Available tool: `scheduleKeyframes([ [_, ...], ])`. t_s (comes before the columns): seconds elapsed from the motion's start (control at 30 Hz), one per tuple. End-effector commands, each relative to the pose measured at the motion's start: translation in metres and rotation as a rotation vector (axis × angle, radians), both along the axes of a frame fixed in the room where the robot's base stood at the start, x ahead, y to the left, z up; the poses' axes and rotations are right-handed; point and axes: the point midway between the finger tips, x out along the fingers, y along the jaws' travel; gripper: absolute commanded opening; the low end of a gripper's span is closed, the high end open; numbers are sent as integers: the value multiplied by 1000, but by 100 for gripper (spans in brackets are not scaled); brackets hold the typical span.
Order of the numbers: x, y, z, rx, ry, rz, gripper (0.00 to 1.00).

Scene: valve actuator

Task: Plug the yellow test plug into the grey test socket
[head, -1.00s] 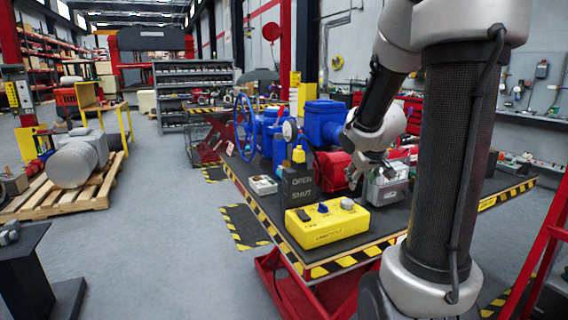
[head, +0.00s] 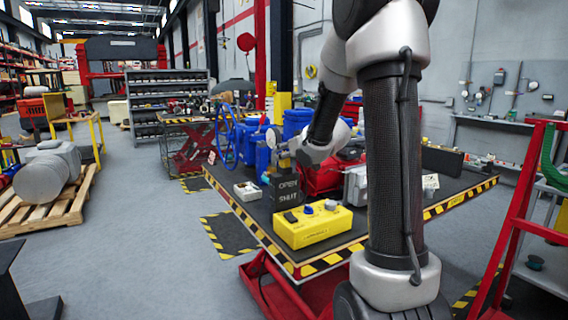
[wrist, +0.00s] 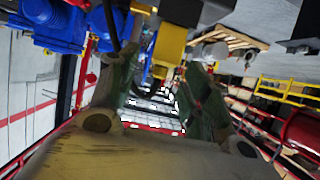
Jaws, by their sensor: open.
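The yellow test plug (wrist: 169,48) shows in the wrist view between and beyond my two fingers, against the dark end of the OPEN/SHUT block (wrist: 182,10). I cannot tell whether my fingers touch it. In the head view my gripper (head: 277,152) is just above the OPEN/SHUT block (head: 286,193), and the plug is hidden or too small to make out. My gripper (wrist: 163,66) is open, its fingers either side of the plug's line. A grey round fitting (head: 331,205) sits on the yellow box (head: 312,228); I cannot tell if it is the grey test socket.
The black table (head: 228,203) has a striped edge. Blue valve bodies (head: 296,121) and a blue handwheel (head: 226,135) stand behind the block. A red frame (head: 515,225) stands at right.

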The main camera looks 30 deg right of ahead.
Motion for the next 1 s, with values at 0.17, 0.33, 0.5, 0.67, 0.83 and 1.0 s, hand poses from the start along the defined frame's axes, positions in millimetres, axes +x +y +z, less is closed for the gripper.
scheduleKeyframes([
  [0.17, 19, 1, -8, -1, 1, 0, 48],
  [0.33, 21, 1, -9, -1, 1, -1, 48],
  [0.5, 21, 1, -9, -1, 1, -1, 32],
  [0.67, 21, 1, -9, -1, 1, -1, 3],
  [0.83, 21, 1, -9, -1, 1, -1, 0],
  [1.0, 21, 1, -5, -2, 0, 1, 0],
])
